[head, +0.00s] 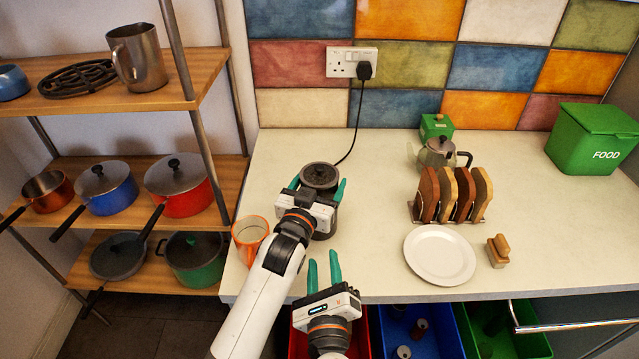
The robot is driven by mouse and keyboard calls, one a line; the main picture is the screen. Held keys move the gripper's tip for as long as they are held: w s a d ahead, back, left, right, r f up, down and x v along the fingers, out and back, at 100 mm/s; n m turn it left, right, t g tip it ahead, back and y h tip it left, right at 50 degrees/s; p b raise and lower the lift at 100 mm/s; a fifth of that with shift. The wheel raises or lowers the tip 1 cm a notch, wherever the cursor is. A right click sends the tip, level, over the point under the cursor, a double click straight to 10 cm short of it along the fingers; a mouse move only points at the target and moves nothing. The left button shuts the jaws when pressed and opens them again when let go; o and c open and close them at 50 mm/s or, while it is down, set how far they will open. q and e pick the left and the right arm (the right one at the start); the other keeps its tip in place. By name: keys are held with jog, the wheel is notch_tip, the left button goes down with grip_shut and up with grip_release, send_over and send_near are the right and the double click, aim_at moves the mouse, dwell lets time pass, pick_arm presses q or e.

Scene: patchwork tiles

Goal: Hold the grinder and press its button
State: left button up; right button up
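The grinder (319,175), a dark round appliance with a knob on top, stands on the counter with a cable running to the wall socket. My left gripper (318,185) is at the grinder, with one teal finger on either side of it. Whether the fingers press on it or stand slightly apart is unclear, and the gripper hides part of its body. The button cannot be made out. My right gripper (324,268) is in front of the counter's front edge, nearer to me, with its fingers slightly apart and nothing between them.
The counter (375,220) is clear between grinder and plate.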

pick_arm(q)
jog(key=c, duration=1.1)
pick_arm(e)
jog(key=shift+c, duration=0.4)
grip_shut()
dwell(0.4)
